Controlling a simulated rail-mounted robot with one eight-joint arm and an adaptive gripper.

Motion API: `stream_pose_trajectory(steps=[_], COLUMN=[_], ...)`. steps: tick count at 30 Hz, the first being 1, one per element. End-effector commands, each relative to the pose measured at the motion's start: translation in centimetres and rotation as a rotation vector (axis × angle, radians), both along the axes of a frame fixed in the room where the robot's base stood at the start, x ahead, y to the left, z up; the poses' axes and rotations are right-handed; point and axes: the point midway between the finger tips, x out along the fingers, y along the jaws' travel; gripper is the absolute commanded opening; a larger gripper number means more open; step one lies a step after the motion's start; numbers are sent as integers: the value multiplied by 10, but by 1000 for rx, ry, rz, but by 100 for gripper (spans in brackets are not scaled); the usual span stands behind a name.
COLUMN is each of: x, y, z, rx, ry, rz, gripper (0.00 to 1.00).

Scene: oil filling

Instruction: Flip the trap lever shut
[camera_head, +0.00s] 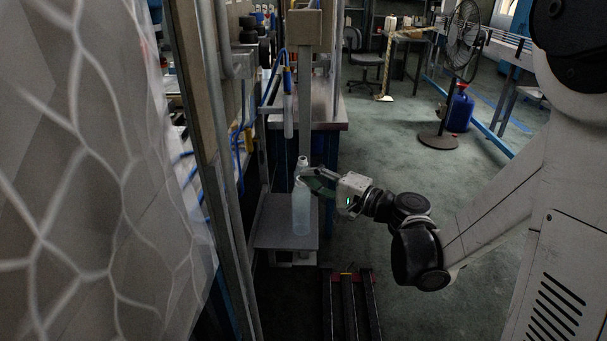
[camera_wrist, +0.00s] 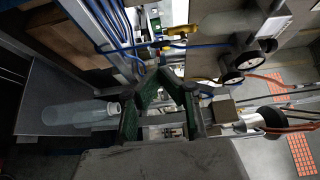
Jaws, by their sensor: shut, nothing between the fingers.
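I cannot tell for certain which part is the trap lever. A small yellow handle (camera_wrist: 182,31) shows beyond my fingertips in the wrist view, on the filling machine's piping. My gripper (camera_wrist: 162,73) is shut and empty, its green fingers meeting near the middle of the wrist view. In the head view my gripper (camera_head: 304,175) is beside the upper part of a clear bottle (camera_head: 302,212), partly overlapping it. The bottle stands upright on a grey platform (camera_head: 270,238). It also shows in the wrist view (camera_wrist: 75,115), left of my fingers; contact is unclear.
A vertical metal post (camera_head: 304,90) and blue hoses (camera_head: 270,85) rise above the bottle. Dark round gauges or knobs (camera_wrist: 245,62) sit at the right in the wrist view. A standing fan (camera_head: 462,45) and blue container (camera_head: 459,110) are farther back.

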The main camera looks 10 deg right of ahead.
Motion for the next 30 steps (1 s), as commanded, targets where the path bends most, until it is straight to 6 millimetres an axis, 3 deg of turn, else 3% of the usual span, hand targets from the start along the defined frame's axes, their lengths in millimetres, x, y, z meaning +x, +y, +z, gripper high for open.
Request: stream_pose_trajectory(steps=[15,21,30], x=[64,77,81], y=[69,83,86], z=[-1,-1,0], rx=[0,0,0], ry=[0,0,0], rz=[2,1,-1], gripper=[0,0,0])
